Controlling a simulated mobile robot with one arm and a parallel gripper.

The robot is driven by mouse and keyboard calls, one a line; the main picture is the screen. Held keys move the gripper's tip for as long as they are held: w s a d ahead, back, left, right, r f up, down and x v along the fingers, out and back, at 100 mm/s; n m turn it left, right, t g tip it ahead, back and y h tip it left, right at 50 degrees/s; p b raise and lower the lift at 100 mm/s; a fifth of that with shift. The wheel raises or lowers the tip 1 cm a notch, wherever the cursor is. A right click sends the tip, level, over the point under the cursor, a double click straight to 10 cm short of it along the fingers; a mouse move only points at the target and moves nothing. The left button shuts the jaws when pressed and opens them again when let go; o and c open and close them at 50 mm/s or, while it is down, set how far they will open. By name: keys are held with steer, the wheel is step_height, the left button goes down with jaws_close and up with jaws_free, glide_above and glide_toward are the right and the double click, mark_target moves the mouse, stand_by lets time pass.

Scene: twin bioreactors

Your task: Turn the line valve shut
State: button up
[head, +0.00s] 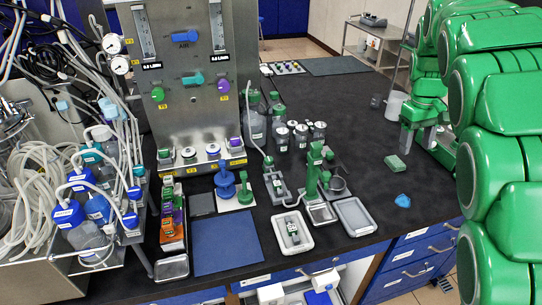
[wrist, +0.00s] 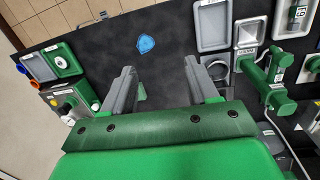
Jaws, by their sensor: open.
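A steel panel (head: 185,70) carries a blue bar handle labelled AIR (head: 184,37), a teal handle (head: 193,79), a green knob (head: 158,94) and a purple knob (head: 223,86). I cannot tell for certain which one is the line valve. The AIR handle lies roughly level. My gripper (head: 417,135) is at the right of the bench, well away from the panel. In the wrist view my gripper (wrist: 164,85) is open, its grey fingers apart over the dark bench top with nothing held. The panel is not in the wrist view.
A green block (head: 397,163) and a blue piece (head: 403,200) lie near my gripper. A green stand (head: 315,170), grey trays (head: 355,216) and bottles stand between my gripper and the panel. Tubing and blue-capped bottles crowd the left. The back right bench is mostly clear.

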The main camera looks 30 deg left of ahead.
steer(key=w+a+f+n, duration=0.3)
steer(key=w+a+f, duration=0.15)
steer(key=a, duration=0.35)
steer(key=n+g+y, duration=0.2)
steer(key=n+y, duration=0.3)
steer(key=n, duration=0.6)
glide_toward(269, 159)
steer(key=shift+x, duration=4.1)
steer(key=c, duration=1)
steer(key=shift+y, duration=0.3)
steer(key=shift+c, duration=0.2)
